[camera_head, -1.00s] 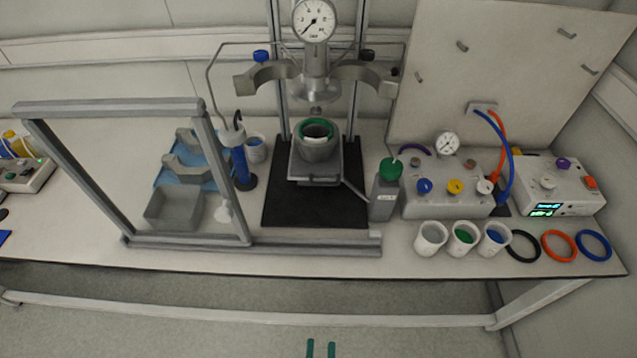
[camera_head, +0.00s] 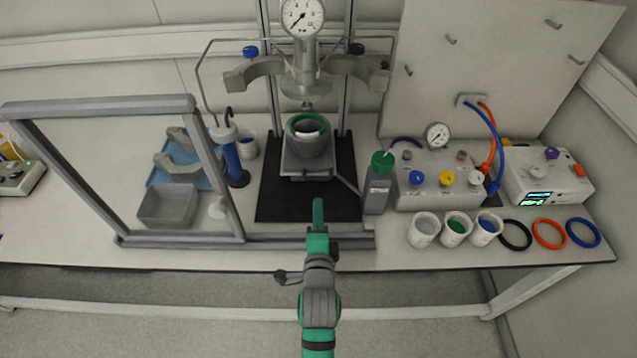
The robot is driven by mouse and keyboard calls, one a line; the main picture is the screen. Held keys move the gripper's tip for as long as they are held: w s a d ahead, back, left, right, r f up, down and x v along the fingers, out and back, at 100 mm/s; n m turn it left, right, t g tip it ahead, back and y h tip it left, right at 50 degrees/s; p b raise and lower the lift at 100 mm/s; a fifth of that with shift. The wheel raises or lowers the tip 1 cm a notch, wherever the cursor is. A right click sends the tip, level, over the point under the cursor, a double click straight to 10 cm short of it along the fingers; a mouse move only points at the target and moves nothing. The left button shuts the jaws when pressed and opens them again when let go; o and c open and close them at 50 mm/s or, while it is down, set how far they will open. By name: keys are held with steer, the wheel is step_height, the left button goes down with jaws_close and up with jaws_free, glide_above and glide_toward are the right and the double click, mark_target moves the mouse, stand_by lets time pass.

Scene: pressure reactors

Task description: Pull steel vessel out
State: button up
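The steel vessel (camera_head: 308,147) is a grey cup with a green ring at its mouth. It sits upright in the grey holder (camera_head: 306,167) of the reactor stand, below the raised head with the pressure gauge (camera_head: 301,16). A small white piece shows inside its mouth. My gripper (camera_head: 318,208) is over the front edge of the black base mat (camera_head: 268,203), in front of the vessel and apart from it in the picture. It is seen from behind and edge-on, so its finger gap is hidden.
A grey-framed shield (camera_head: 215,180) stands open at the left, its rail (camera_head: 275,241) along the bench front. Three white cups (camera_head: 424,232) and coloured rings (camera_head: 549,234) lie at the right front.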

steer(key=shift+m, duration=0.3)
steer(key=x, duration=0.7)
steer(key=r+x, duration=0.1)
steer(key=x, duration=0.3)
steer(key=shift+w+f, duration=0.1)
steer(key=shift+w, duration=0.35)
jaws_close()
